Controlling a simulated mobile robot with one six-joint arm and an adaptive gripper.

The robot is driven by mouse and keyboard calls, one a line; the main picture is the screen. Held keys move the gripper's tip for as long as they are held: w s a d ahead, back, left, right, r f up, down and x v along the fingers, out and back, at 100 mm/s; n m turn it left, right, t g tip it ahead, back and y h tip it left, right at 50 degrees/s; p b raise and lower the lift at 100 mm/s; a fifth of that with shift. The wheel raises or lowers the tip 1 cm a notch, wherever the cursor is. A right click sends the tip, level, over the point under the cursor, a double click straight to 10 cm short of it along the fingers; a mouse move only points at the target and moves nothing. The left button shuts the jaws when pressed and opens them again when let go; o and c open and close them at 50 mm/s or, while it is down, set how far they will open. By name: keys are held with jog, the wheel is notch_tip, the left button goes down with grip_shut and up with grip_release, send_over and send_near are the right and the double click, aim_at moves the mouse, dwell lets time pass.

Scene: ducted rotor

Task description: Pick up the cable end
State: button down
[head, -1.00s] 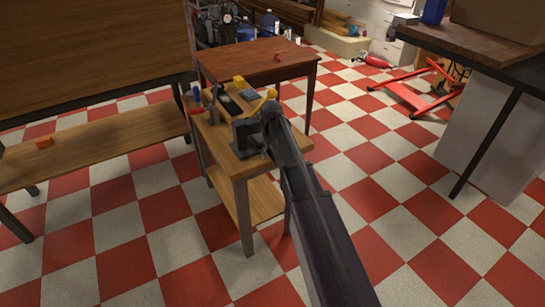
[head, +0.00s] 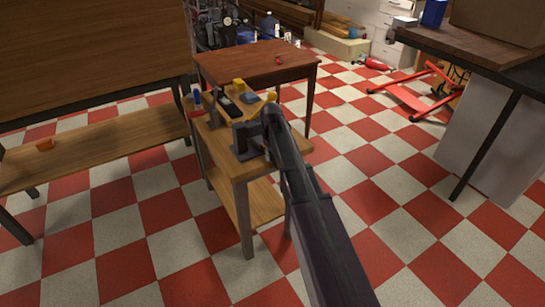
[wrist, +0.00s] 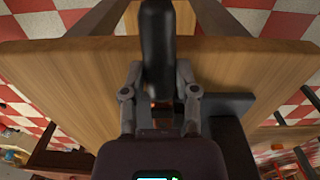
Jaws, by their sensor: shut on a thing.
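In the wrist view my gripper (wrist: 158,70) has one finger on each side of a dark, rounded, upright-looking piece, which I take for the cable end (wrist: 158,38). The fingers are shut on it. A copper-coloured part (wrist: 161,115) shows below it, between the fingers; I cannot tell whether it belongs to the cable. Behind is the light wooden top of the small bench (wrist: 65,75). In the head view my dark arm reaches to the right edge of this bench (head: 207,131) and hides the gripper and the held piece.
A dark block-like fixture (head: 245,142) stands on the bench beside my arm, with small tools and a dark device (head: 230,106) behind. A yellow piece (head: 272,96) shows past my arm's end. A brown table (head: 255,62) stands behind.

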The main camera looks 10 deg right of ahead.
aim_at(272, 154)
jog(key=shift+r, duration=0.15)
notch_tip(272, 154, up, 4)
jog(key=p, duration=0.4)
jog(key=shift+f, duration=0.2)
jog(key=s+r+p, duration=0.1)
jog(key=s, duration=1.5)
notch_tip(272, 154, up, 14)
jog(key=p, duration=1.3)
jog(key=shift+f+p, duration=0.2)
jog(key=shift+p, duration=0.15)
jog(key=shift+s, duration=0.1)
